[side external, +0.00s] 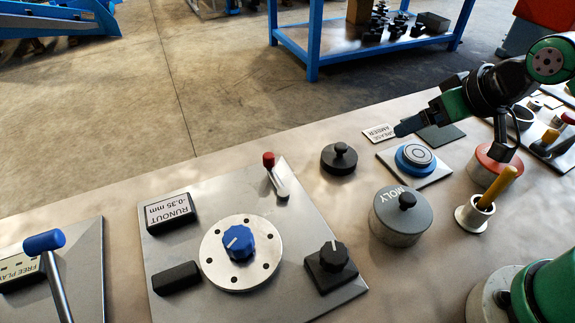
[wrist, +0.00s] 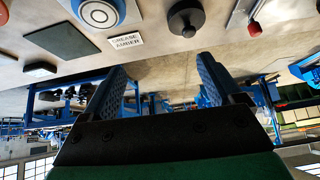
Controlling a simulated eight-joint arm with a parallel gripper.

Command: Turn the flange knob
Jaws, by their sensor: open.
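The flange knob (side external: 238,243) is a blue fluted knob with a white pointer line. It sits at the centre of a round silver flange (side external: 216,272) with several bolt holes, on a grey metal panel (side external: 232,203). My gripper (side external: 452,142) is open and empty, well to the right of and farther back than the knob, above the bench. In the wrist view my gripper (wrist: 162,70) shows two blue-padded fingers wide apart with nothing between them. The flange knob is not in the wrist view.
The panel also holds a black dial (side external: 333,257), a red-tipped lever (side external: 269,161) and a RUNOUT label block (side external: 170,211). A MOLY tin (side external: 397,217), a black knobbed lid (side external: 339,159), a blue button (side external: 415,158) and a yellow-handled tool (side external: 495,187) stand to the right.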

